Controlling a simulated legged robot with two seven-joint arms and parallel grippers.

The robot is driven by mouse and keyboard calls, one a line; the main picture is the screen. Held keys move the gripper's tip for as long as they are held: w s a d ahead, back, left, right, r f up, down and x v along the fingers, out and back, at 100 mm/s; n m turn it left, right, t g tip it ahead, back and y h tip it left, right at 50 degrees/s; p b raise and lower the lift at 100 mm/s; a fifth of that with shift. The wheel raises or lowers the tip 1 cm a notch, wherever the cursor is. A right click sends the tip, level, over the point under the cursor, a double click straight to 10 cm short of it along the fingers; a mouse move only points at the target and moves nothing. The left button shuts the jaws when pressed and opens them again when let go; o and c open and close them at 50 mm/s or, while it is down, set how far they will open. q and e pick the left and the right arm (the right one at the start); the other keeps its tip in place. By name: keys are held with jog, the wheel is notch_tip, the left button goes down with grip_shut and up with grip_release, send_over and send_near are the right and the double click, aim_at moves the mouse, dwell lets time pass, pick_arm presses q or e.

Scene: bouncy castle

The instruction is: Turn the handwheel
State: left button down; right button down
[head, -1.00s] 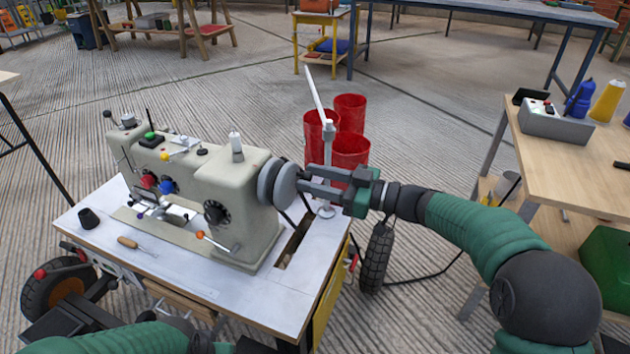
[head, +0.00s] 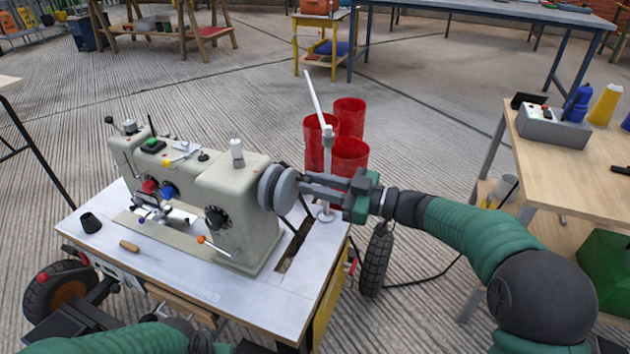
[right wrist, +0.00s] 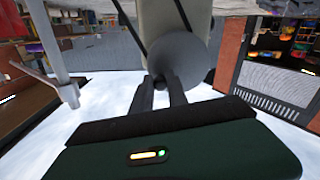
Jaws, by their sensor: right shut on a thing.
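The handwheel (head: 281,188) is a grey disc on the right end of a cream sewing machine (head: 243,185). It also shows in the right wrist view (right wrist: 185,60) as a grey round face just beyond the fingers. My right gripper (head: 305,184) reaches in from the right and is shut on the handwheel.
The machine stands on a white-topped table (head: 210,285). A thread stand (head: 327,160) rises close behind my right gripper. Red bins (head: 348,155) stand on the floor behind. A wooden workbench (head: 560,165) with a grey box (head: 553,127) is at the right.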

aim_at(291, 180)
jog(key=n, duration=0.1)
jog(key=r+n+p, duration=0.1)
jog(key=shift+s+a+n, duration=0.1)
jog(key=shift+s+n, duration=0.05)
jog(key=shift+n, duration=0.15)
jog(key=shift+s+r+n+p, duration=0.15)
jog(key=shift+n+p, duration=0.35)
jog(key=shift+n, duration=0.4)
jog(key=shift+s+a+n, duration=0.15)
jog(key=shift+s+n, duration=0.05)
jog(key=shift+n, duration=0.7)
jog(key=n, duration=0.2)
jog(key=shift+s+a+r+n, duration=0.15)
jog(key=shift+s+n, duration=0.15)
jog(key=shift+s, duration=0.05)
jog(key=shift+s+a+n+b, duration=0.1)
jog(key=shift+s+n+b, duration=0.15)
jog(key=shift+n, duration=0.45)
jog(key=shift+s+a+n+b, duration=0.15)
jog(key=shift+n+b, duration=0.1)
jog(key=shift+n, duration=0.45)
jog(key=c, duration=1.3)
grip_release()
jog(key=shift+d+r, duration=0.1)
jog(key=shift+d, duration=0.05)
